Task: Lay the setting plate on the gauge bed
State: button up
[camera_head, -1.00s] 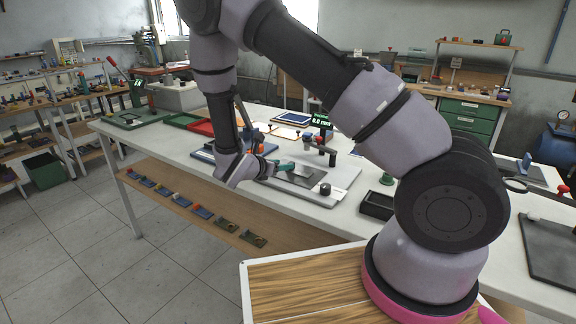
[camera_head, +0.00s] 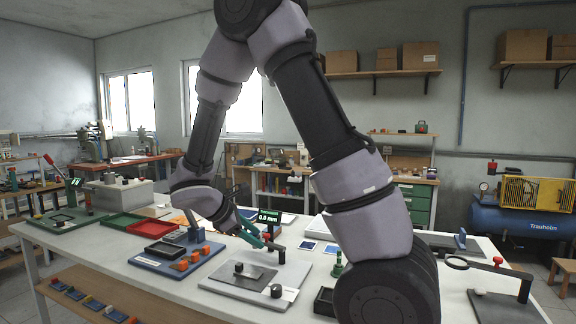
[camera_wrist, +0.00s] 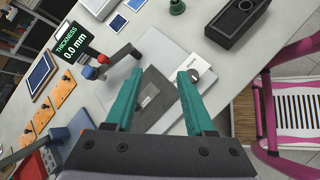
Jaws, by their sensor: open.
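A dark grey plate, which looks like the setting plate (camera_head: 245,283), lies flat on the light grey base of the thickness gauge, apparently the gauge bed (camera_head: 297,272). A small dark knob shows near the plate's far part and a round black knob near the base's front edge. In the wrist view the plate (camera_wrist: 156,88) shows between and beyond my teal fingers, with a small label. My gripper (camera_head: 252,236) is open and empty, above and behind the plate, apart from it. The fingers hide parts of the plate and base in the wrist view (camera_wrist: 168,60).
The gauge display (camera_head: 269,216) reads 0.0 mm beside the red-tipped gauge arm. A blue tray with orange pieces (camera_head: 178,262) stands to the left, with red and green trays beyond. A black box (camera_wrist: 238,22) and a magnifier stand (camera_head: 500,285) are to the right.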

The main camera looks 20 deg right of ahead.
jog(key=s+d+r+m+t+y, duration=0.2)
jog(key=s+r+m+y, duration=0.3)
jog(key=s+r+m, duration=0.3)
jog(key=s+d+r+m+t+y, duration=0.1)
jog(key=s+r+m+t+y, duration=0.1)
jog(key=s+r+m+y, duration=0.3)
jog(key=s+r+m, duration=0.3)
jog(key=r+m, duration=0.3)
jog(key=r, duration=0.3)
jog(key=shift+s+d+m+y, duration=0.3)
jog(key=shift+d+m+y, duration=0.05)
jog(key=shift+m+y, duration=0.05)
